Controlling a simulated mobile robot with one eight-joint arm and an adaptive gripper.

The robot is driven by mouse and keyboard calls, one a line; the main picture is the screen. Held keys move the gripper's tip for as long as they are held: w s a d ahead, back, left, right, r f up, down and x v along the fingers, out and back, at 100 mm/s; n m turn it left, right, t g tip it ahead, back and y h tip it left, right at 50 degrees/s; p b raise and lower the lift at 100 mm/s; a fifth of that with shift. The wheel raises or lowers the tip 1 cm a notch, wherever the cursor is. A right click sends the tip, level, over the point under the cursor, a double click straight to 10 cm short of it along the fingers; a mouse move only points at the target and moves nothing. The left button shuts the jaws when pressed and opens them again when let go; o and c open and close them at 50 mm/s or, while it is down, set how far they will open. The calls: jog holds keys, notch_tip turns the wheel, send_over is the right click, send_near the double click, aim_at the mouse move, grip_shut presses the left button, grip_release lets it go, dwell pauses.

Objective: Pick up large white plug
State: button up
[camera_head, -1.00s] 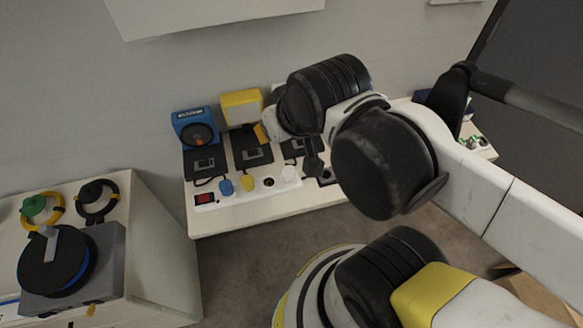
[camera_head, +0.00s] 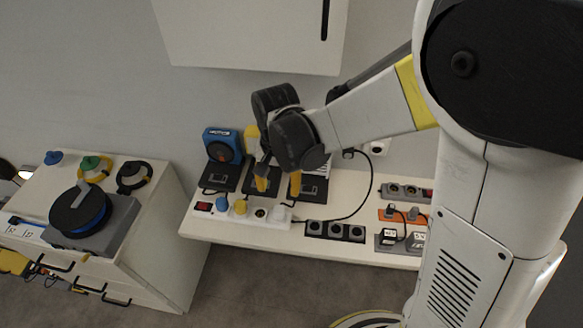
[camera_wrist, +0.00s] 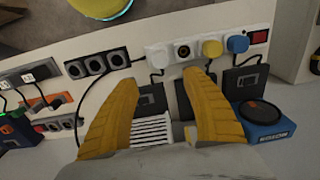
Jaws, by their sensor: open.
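The white plug (camera_head: 279,213) sits in the white power strip (camera_head: 252,218) on the bench, at the strip's right end in the head view. In the wrist view the white plug (camera_wrist: 158,55) shows beyond the fingertips. My gripper (camera_head: 278,186) is open, with two yellow fingers above the bench and behind the strip. In the wrist view my gripper (camera_wrist: 162,78) has nothing between its fingertips, which stop short of the plug.
A yellow plug (camera_wrist: 212,48) and a blue plug (camera_wrist: 237,44) share the strip, beside a red switch (camera_wrist: 260,38). A black socket strip (camera_head: 335,230) lies to the right. Black boxes and a blue device (camera_head: 222,146) stand behind. A cable-reel cabinet (camera_head: 150,235) stands left.

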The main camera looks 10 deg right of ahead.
aim_at(279, 209)
jog(key=f+b, duration=0.2)
jog(key=f, duration=0.4)
jog(key=shift+a+f, duration=0.1)
jog(key=shift+a, duration=0.1)
notch_tip(279, 209, down, 6)
jog(key=b, duration=0.2)
jog(key=shift+b, duration=0.4)
jog(key=shift+r, duration=0.2)
grip_shut()
